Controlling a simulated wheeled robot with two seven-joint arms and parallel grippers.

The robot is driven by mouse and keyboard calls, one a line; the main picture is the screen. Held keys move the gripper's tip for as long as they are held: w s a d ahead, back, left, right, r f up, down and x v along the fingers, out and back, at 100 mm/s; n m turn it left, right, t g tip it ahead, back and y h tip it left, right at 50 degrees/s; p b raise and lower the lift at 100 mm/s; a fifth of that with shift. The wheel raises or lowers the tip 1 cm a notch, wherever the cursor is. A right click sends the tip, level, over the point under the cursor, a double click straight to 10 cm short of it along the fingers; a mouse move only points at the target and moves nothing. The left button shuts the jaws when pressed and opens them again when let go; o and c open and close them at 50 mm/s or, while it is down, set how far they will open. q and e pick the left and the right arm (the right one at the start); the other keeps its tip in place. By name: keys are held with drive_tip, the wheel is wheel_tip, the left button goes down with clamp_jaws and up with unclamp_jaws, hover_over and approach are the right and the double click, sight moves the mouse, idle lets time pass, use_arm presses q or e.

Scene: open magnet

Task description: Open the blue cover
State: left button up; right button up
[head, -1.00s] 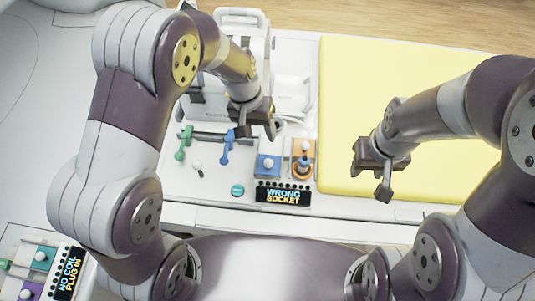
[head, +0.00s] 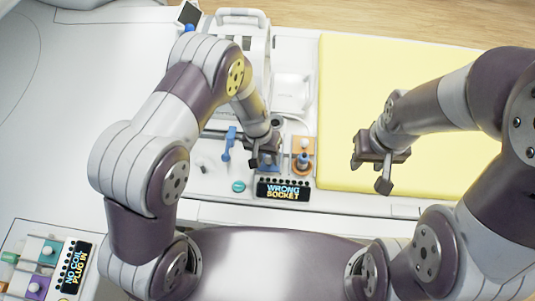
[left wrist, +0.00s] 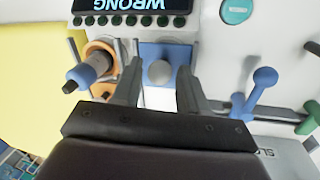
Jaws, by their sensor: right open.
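My left gripper is open and holds nothing. My right gripper (head: 380,168) is open and empty over the yellow mat, well right of the cover.
An orange socket with a blue-grey plug (left wrist: 97,63) stands close beside the cover. A blue lever (head: 228,143) is on the other side. A display reading WRONG SOCKET (head: 283,190) sits in front. The yellow mat (head: 400,65) is clear.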

use_arm(q)
clamp_jaws()
drive_tip(key=w+b, duration=0.2)
drive_tip(key=w, duration=0.4)
drive_tip(key=shift+w+d, duration=0.1)
drive_tip(key=shift+w, duration=0.4)
drive_tip(key=shift+r, duration=0.1)
drive_tip(key=shift+o, duration=1.8)
unclamp_jaws()
